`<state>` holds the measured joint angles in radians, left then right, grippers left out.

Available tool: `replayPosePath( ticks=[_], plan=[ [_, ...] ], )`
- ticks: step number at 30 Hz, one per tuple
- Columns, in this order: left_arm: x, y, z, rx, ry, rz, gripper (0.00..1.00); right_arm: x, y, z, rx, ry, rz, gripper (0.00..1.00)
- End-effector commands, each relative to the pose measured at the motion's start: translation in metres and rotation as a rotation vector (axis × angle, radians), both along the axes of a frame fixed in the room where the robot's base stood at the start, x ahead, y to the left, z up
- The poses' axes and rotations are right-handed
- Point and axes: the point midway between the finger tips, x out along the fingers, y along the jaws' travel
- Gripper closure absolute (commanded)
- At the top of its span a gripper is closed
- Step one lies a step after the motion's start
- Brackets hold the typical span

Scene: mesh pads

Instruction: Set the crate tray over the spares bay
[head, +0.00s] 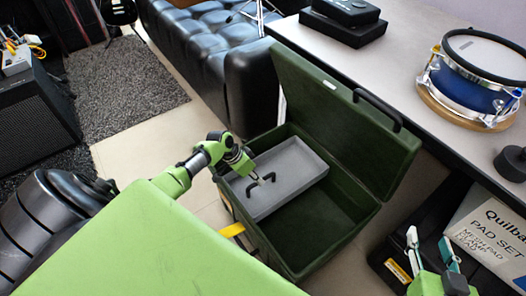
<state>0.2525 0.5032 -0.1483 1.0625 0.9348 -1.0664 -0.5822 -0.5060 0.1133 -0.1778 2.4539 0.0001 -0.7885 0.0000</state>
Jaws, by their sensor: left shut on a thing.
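The dark green crate (318,218) stands on the floor with its lid (335,105) open, tilted up towards the table. The grey crate tray (290,170) is at the crate's mouth, over its back left part; I cannot tell whether it rests on the crate or hangs just above it. The front right part of the crate is uncovered and looks empty. My right gripper (430,247) is open and empty at the lower right, away from the crate. The name of each bay cannot be read.
A table (410,50) at the right carries a blue drum (475,75) and a black box (345,15). A black bin (390,256) and a white mesh pad box (490,235) are at the lower right. A dark sofa (215,40) stands behind the crate.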

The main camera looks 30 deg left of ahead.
Motion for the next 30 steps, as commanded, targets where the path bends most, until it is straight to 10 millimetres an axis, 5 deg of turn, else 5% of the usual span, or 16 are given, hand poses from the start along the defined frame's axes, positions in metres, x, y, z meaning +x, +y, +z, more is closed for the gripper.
replayPosePath(
  ticks=[12, 26, 28, 30],
  plan=[
    [0.010, 0.028, -0.001, 0.003, -0.001, 0.001, 1.00, 0.026, 0.016, 0.072, 0.084, -0.345, 0.022, 0.60],
    [0.010, 0.029, 0.000, 0.002, 0.000, 0.001, 1.00, 0.027, 0.018, 0.081, 0.093, -0.380, 0.024, 0.60],
    [0.010, 0.029, 0.000, 0.002, 0.000, 0.001, 0.78, 0.027, 0.018, 0.081, 0.093, -0.380, 0.024, 0.60],
    [0.010, 0.029, 0.000, 0.002, 0.000, 0.001, 0.71, 0.027, 0.018, 0.081, 0.093, -0.380, 0.024, 0.60]
  ],
)
